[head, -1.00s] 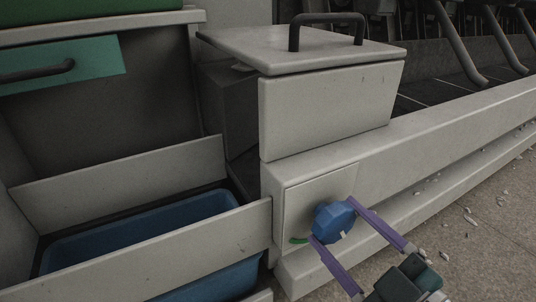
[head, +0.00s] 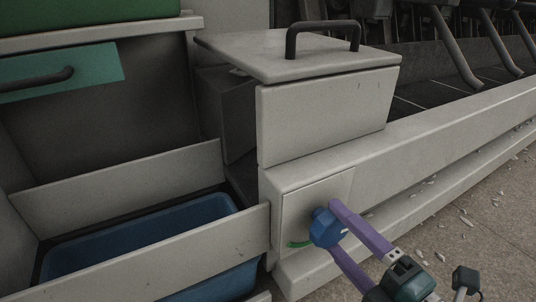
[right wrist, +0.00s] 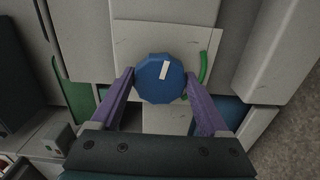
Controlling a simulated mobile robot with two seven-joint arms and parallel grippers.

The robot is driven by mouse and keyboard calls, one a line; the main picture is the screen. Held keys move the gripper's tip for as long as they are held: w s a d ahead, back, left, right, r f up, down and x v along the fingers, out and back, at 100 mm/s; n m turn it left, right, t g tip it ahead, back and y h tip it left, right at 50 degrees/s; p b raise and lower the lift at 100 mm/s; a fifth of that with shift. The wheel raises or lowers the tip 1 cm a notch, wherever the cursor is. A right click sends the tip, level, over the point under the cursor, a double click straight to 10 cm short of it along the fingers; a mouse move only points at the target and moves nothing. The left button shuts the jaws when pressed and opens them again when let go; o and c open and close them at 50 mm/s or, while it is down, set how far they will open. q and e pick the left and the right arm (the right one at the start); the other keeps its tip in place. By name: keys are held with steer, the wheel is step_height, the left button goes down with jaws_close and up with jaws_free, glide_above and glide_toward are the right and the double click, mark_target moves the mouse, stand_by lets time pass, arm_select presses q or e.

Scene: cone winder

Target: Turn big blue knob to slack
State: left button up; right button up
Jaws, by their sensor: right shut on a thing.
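The big blue faceted knob (head: 325,228) sits on a pale square plate (head: 305,205) at the front end of the machine's beam. In the right wrist view the knob (right wrist: 152,88) carries a white mark that points up and slightly right. A green arc (right wrist: 204,68) lies on the plate to the right of the knob there; in the head view the arc (head: 298,244) is at lower left. My right gripper (head: 334,228) is shut on the knob, one purple finger on each side. My left gripper is not in view.
A lidded pale box (head: 325,105) with a dark handle stands above the knob. A blue bin (head: 150,245) sits behind a low panel at left. A teal flap (head: 60,68) with a dark handle is at upper left. Pale scraps lie on the floor at right.

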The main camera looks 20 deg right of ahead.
steer(key=shift+n, duration=1.1)
steer(key=o, duration=1.2)
steer(key=shift+o, duration=0.2)
steer(key=s+p, duration=0.2)
steer(key=s, duration=0.8)
steer(key=shift+d+p, duration=0.4)
steer(key=shift+d, duration=0.05)
steer(key=shift+r, duration=0.1)
